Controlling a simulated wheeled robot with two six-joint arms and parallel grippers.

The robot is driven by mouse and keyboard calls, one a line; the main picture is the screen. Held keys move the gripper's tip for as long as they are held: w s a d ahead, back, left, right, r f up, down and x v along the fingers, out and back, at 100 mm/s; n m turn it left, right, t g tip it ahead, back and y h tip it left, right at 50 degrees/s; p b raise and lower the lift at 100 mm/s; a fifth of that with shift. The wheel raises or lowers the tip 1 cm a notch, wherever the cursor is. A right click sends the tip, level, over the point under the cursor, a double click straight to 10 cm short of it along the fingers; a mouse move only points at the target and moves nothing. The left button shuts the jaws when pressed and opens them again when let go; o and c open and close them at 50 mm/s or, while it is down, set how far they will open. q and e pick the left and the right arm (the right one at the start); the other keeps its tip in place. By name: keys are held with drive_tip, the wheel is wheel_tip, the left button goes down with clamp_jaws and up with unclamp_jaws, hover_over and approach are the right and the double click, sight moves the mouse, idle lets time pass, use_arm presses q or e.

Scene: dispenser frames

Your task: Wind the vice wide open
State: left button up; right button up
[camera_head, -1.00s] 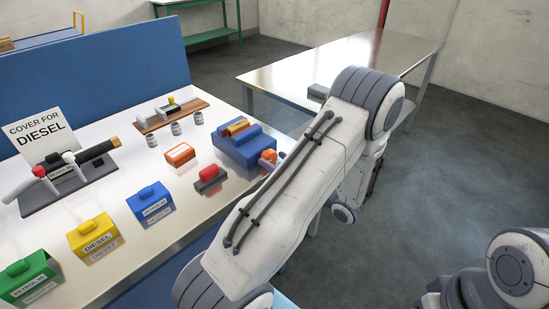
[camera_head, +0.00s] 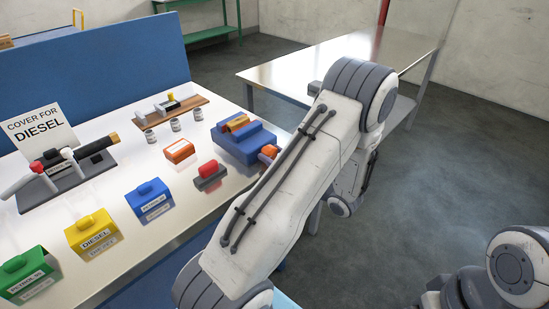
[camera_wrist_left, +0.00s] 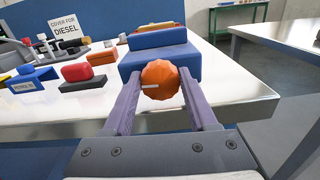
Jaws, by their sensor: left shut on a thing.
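The vice (camera_head: 243,143) is a blue block near the right edge of the white table, with a copper-coloured piece (camera_head: 236,122) lying at its top. Its round orange knob (camera_head: 270,151) faces my left arm and is partly hidden by it. In the left wrist view the knob (camera_wrist_left: 160,79) has a ribbed rim and a white mark, in front of the blue vice body (camera_wrist_left: 160,61). My left gripper (camera_wrist_left: 160,90) has its two purple fingers on either side of the knob, shut on it. The jaw gap cannot be made out clearly. My right gripper is out of view.
A red block (camera_head: 208,171) on a grey base and an orange box (camera_head: 179,151) sit left of the vice. Blue (camera_head: 150,200), yellow (camera_head: 91,234) and green (camera_head: 27,273) boxes line the front. A metal table (camera_head: 340,75) stands behind.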

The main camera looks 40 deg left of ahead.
use_arm(q)
drive_tip(key=shift+n, duration=0.7)
drive_tip(key=o, duration=1.4)
drive_tip(key=shift+c, duration=0.2)
drive_tip(key=d+b, duration=0.1)
drive_tip(key=d, duration=0.9)
drive_tip(key=shift+s+d, duration=0.25)
drive_tip(key=shift+s, duration=0.15)
